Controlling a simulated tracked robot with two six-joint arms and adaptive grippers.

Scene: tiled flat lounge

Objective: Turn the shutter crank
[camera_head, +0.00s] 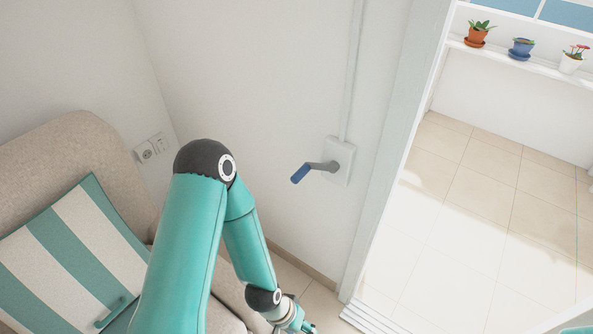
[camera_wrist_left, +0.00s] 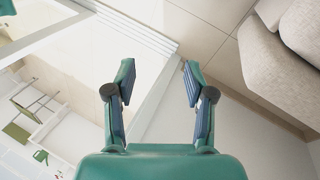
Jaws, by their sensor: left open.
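The shutter crank (camera_head: 322,166) is a short grey arm with a blue handle (camera_head: 300,173). It sticks out from a white wall plate (camera_head: 342,158) beside the door frame, and its handle points left and slightly down. My left arm reaches in front of the sofa, with the left gripper (camera_head: 299,322) low and partly cut off at the bottom edge, below the crank and apart from it. In the left wrist view the left gripper (camera_wrist_left: 158,70) is open with nothing between its fingers. The crank does not show there. My right gripper is not in view.
A beige sofa (camera_head: 60,145) with a striped cushion (camera_head: 75,250) stands at the left. A wall socket (camera_head: 151,148) is behind it. The door frame (camera_head: 390,150) and floor track (camera_head: 365,318) border an open tiled balcony (camera_head: 490,200). Flowerpots (camera_head: 521,49) stand on a ledge.

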